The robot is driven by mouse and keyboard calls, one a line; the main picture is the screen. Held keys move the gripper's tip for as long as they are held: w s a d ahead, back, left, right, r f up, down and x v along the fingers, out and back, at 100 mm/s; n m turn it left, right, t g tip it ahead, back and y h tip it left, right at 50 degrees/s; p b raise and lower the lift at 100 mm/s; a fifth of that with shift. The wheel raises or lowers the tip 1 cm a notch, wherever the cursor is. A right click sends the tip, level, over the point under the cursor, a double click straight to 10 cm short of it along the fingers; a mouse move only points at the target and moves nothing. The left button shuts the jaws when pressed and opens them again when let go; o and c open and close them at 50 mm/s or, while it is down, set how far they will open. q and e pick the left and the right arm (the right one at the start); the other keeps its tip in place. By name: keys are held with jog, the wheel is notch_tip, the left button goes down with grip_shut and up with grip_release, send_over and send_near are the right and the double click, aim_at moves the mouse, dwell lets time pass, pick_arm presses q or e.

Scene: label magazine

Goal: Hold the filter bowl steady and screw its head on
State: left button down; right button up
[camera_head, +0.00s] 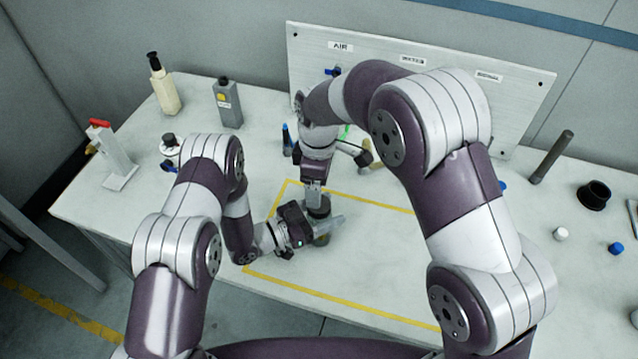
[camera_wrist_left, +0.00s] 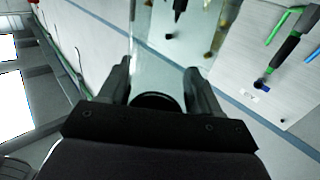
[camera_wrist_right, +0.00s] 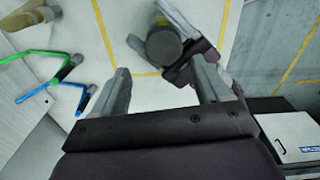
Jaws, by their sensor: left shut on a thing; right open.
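The filter bowl (camera_head: 322,239) stands upright inside the yellow outline near the bench's front, mostly hidden by my left gripper. My left gripper (camera_head: 328,226) is shut around it from the left side. In the left wrist view a dark round edge (camera_wrist_left: 155,100) shows between the fingers. The dark round filter head (camera_head: 319,207) is on top of the bowl; it also shows in the right wrist view (camera_wrist_right: 163,45). How far it is threaded cannot be told. My right gripper (camera_head: 315,190) points down above the head. Its open fingers (camera_wrist_right: 163,80) show no grasp on it.
A panel (camera_head: 520,95) stands at the back. A cream bottle (camera_head: 164,92), a grey bottle (camera_head: 228,104) and a red-topped stand (camera_head: 118,160) are at the left. A black rod (camera_head: 552,157) and black cup (camera_head: 593,195) are at the right. The yellow-outlined area's front is clear.

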jog(key=n, duration=0.2)
jog(key=r+n, duration=0.1)
jog(key=n, duration=0.2)
jog(key=shift+r+n, duration=0.35)
jog(key=shift+n, duration=0.05)
jog(key=n, duration=0.2)
jog(key=shift+s+r+n, duration=0.15)
jog(key=shift+r+n, duration=0.05)
jog(key=shift+n, duration=0.2)
jog(key=n, duration=0.3)
jog(key=shift+s+d+n, duration=0.15)
jog(key=shift+n, duration=0.25)
notch_tip(320, 180, down, 8)
jog(key=shift+c, duration=0.2)
